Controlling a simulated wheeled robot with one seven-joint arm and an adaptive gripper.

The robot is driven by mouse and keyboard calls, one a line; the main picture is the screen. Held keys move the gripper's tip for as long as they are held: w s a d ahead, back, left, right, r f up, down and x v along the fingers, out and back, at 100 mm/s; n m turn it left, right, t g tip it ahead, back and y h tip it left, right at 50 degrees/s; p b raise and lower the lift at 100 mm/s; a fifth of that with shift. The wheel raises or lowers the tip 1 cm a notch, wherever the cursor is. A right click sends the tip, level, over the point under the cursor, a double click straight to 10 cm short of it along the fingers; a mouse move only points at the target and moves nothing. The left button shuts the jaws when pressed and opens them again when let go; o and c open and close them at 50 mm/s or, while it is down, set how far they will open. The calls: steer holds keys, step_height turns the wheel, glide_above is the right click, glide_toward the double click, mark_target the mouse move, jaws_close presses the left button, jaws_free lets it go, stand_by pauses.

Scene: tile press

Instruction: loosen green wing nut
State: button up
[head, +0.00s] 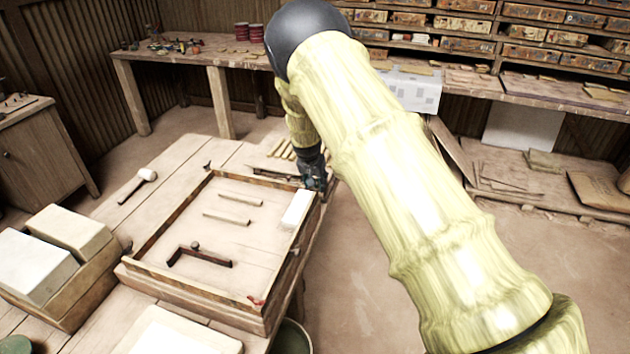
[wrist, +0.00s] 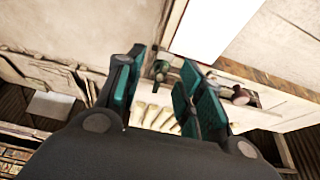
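The green wing nut (wrist: 160,70) shows in the wrist view at the side of the wooden frame. It lies in the gap between the fingertips of my gripper (wrist: 162,62), seemingly a little beyond them. The teal fingers are apart, with visible space on both sides of the nut. In the head view my gripper (head: 315,182) is at the far right corner of the frame (head: 150,235), and the green nut is hidden there. A small red piece (head: 256,301) sits on the frame's near edge.
A white block (head: 296,210) and thin strips (head: 240,199) lie inside the frame. A dark angled piece (head: 200,257) is there too. A mallet (head: 138,185) lies left. Pale blocks (head: 35,262) stand near left. Open floor lies right of the bench.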

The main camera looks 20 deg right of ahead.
steer(key=shift+c, duration=0.5)
jaws_close()
